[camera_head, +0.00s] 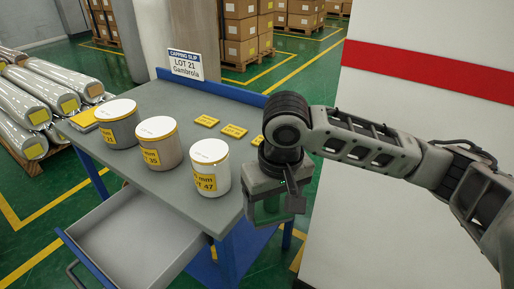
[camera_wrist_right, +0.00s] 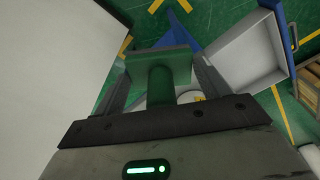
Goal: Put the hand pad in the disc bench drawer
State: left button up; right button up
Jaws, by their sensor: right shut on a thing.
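My right gripper (camera_head: 268,208) is shut on the green hand pad and holds it in the air off the right edge of the bench. In the right wrist view, the hand pad (camera_wrist_right: 161,78) shows as a green handle with a flat plate at its far end, between the fingers of the right gripper (camera_wrist_right: 160,88). The disc bench (camera_head: 160,183) has a grey top and blue frame. Its drawer (camera_head: 140,232) is pulled out at the front, and its visible floor is empty; it also shows in the right wrist view (camera_wrist_right: 236,52). My left gripper is not in view.
Three white-lidded canisters (camera_head: 157,147) stand along the bench's front edge. Yellow tags (camera_head: 206,121) and a sign (camera_head: 187,64) are at the back. Wrapped rolls (camera_head: 42,88) lie at left. A white wall with a red stripe (camera_head: 430,75) stands at right.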

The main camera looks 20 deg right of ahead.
aim_at(133, 247)
jog(key=z, duration=0.4)
jog(key=i, duration=0.5)
jog(key=k, duration=1)
jog(key=u, duration=2)
jog(key=i, duration=0.95)
jog(key=z, duration=1.85)
jog(key=i, duration=0.5)
